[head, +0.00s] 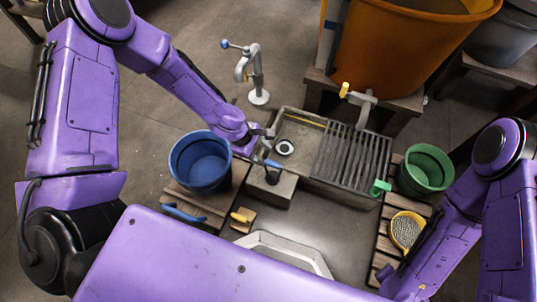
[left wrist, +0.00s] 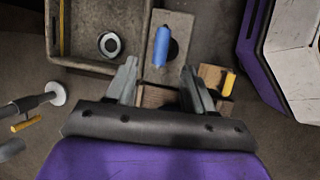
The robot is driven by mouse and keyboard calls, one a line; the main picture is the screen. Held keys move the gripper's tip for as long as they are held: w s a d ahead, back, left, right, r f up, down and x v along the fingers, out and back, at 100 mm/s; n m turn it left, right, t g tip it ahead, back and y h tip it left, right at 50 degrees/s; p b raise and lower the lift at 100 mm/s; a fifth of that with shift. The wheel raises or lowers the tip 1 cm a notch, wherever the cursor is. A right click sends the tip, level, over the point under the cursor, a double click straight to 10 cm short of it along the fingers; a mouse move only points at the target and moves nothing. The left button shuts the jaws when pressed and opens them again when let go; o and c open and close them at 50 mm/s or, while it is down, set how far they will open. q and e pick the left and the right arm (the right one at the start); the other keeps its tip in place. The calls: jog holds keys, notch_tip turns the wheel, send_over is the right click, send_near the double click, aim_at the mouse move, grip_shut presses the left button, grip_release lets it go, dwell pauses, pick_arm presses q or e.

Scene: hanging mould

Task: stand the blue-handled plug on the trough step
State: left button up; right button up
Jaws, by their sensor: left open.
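The blue-handled plug (head: 272,164) is on the grey trough step (head: 283,194), the block at the trough's near side. Its blue handle (left wrist: 161,46) also shows over the step (left wrist: 180,27) in the left wrist view. The plug's dark lower part is small, and I cannot tell exactly how it rests. My left gripper (head: 266,144) is open and empty, just behind the plug in the head view. In the left wrist view the handle lies beyond the gap between its fingers (left wrist: 160,80), apart from both. My right gripper is out of view.
The trough (head: 300,126) has a ringed drain (head: 285,147) and a slatted rack (head: 352,155). A blue bucket (head: 201,163) stands left, a green bucket (head: 426,168) and yellow bowl (head: 406,230) right. A yellow-handled piece (head: 243,215) lies near the step. A metal tap (head: 252,72) stands behind.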

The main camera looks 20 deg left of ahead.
pick_arm(q)
jog(key=shift+s+a+r, duration=0.15)
jog(key=shift+a+r, duration=0.1)
jog(key=shift+r, duration=0.25)
jog(key=s+a+f+m+y, duration=0.2)
jog(key=s+a+m, duration=0.1)
jog(key=s, duration=0.4)
jog(key=s+a+f+m+y, duration=0.2)
jog(key=s+a+m+y, duration=0.1)
jog(key=s, duration=0.4)
jog(key=s+a+f+m+t+y, duration=0.1)
jog(key=s+a+f+m+y, duration=0.2)
jog(key=s+a, duration=0.4)
jog(key=shift+s+m, duration=0.45)
jog(key=shift+m, duration=0.35)
